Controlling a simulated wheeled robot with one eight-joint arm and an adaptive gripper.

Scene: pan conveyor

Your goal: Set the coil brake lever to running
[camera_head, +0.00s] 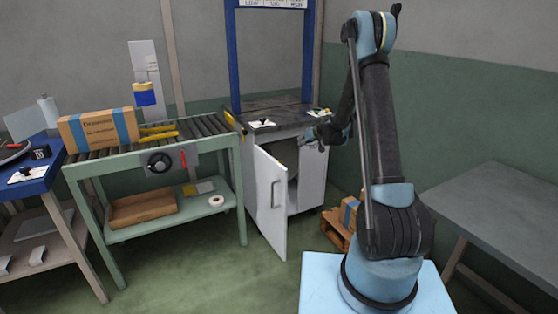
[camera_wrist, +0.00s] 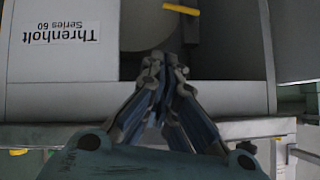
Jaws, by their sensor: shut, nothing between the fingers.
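My gripper (camera_wrist: 165,62) is shut and empty, its fingertips together in front of the dark opening of a grey cabinet labelled "Threnholt Series 60" (camera_wrist: 20,60). In the head view the gripper (camera_head: 322,138) is near the top of the cabinet (camera_head: 312,178), whose white door (camera_head: 270,205) stands open. A grey rounded coil (camera_wrist: 145,25) shows inside in the wrist view. A short yellow bar (camera_wrist: 181,8) at the top edge of that view may be the brake lever; it is apart from the fingertips. Its setting cannot be told.
A roller conveyor (camera_head: 205,127) with a taped carton (camera_head: 98,130) is left of the cabinet. A blue frame (camera_head: 235,60) rises over the cabinet. A grey table (camera_head: 500,195) stands at right, and a pallet (camera_head: 335,228) with a box sits on the floor. Green floor (camera_head: 200,275) is clear in front.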

